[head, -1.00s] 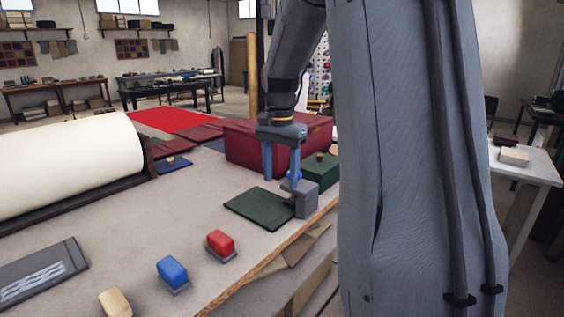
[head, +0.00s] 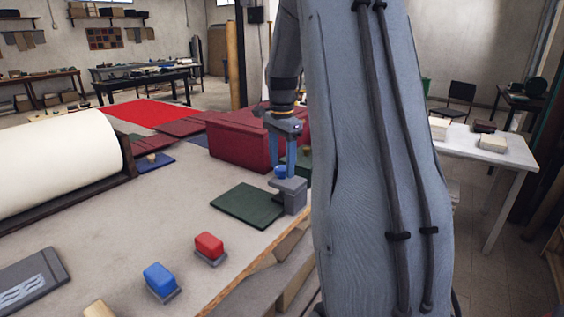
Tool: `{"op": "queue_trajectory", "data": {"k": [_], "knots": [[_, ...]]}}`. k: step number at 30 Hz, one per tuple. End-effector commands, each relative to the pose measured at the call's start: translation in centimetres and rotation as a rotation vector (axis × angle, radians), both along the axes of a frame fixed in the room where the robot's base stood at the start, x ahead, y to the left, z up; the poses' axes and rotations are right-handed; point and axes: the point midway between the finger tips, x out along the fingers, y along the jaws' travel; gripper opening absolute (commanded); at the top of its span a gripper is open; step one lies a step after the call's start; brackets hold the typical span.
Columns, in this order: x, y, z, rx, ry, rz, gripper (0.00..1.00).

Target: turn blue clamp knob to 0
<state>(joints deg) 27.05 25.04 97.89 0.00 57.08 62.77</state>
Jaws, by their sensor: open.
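The blue clamp knob (head: 281,171) sits on top of a grey clamp (head: 290,196) at the right edge of the big worktable. A dark green flat cover (head: 248,206) lies just left of the clamp. My gripper (head: 285,165) points down from above, with its blue fingers at the knob. The jaws are open. I cannot tell whether a finger touches the knob. Any marks on the clamp, such as a 0, are too small to see.
A red block (head: 209,245) and a blue block (head: 160,280) stand on the table (head: 120,230) in front. A large dark red box (head: 238,140) stands behind the clamp. A white roll (head: 60,160) lies at left. A white side table (head: 480,146) is at right.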

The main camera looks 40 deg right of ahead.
Motion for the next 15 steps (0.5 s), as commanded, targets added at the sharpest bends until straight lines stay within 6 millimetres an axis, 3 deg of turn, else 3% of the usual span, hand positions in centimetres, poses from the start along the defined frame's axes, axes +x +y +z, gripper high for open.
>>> {"op": "queue_trajectory", "data": {"k": [8,15], "knots": [[0.00,0.02,-0.16,0.000,0.000,0.001,0.54],[-0.01,0.02,-0.13,0.000,0.000,0.001,0.15]]}}
